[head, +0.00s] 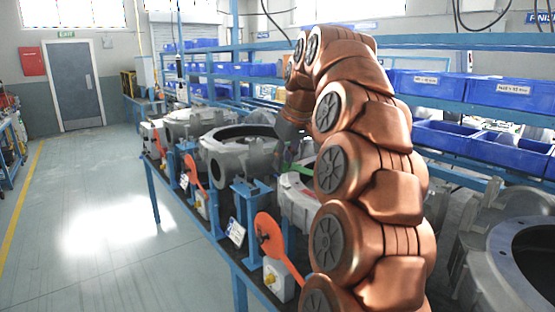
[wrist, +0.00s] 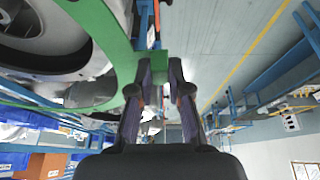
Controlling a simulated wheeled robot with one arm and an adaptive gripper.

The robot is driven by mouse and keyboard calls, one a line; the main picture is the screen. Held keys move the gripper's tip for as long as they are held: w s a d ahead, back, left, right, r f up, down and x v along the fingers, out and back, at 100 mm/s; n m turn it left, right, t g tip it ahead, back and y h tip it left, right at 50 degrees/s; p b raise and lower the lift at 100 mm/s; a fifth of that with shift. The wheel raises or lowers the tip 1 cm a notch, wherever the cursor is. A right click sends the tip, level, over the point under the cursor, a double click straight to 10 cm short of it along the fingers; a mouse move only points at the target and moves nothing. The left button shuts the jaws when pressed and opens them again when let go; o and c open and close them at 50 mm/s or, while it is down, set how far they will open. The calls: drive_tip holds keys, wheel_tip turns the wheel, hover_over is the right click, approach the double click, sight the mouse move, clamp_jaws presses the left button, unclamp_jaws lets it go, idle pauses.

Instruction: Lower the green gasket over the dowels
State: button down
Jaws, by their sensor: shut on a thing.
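The green gasket (wrist: 108,30) is a flat ring, cut off by the upper left of the wrist view. My gripper (wrist: 160,72) is shut on the tab at the gasket's edge. Behind the ring in that view is a grey metal housing (wrist: 45,50) with a round opening, and a gap between ring and housing cannot be judged. I cannot pick out the dowels. In the head view my arm hides most of the gripper and gasket, beside a grey housing (head: 228,158) with a large round opening.
A blue bench (head: 237,285) carries several castings and orange-red paddle-shaped parts (head: 268,236). Blue bins (head: 497,95) fill racks behind and right of my arm. Another round casting (head: 520,250) stands at the lower right. The floor (head: 90,220) at left is clear.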

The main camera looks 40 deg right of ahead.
sight(306, 168)
drive_tip(key=shift+d+p, duration=1.05)
drive_tip(key=shift+d, duration=1.95)
drive_tip(key=shift+s+d+f, duration=0.1)
drive_tip(key=shift+d+f, duration=0.15)
drive_tip(key=shift+f+b, duration=2)
drive_tip(key=shift+f, duration=0.75)
drive_tip(key=shift+f+b, duration=1)
drive_tip(key=shift+f, duration=0.5)
drive_tip(key=c, duration=1)
unclamp_jaws()
drive_tip(key=shift+a, duration=0.1)
drive_tip(key=shift+r, duration=0.1)
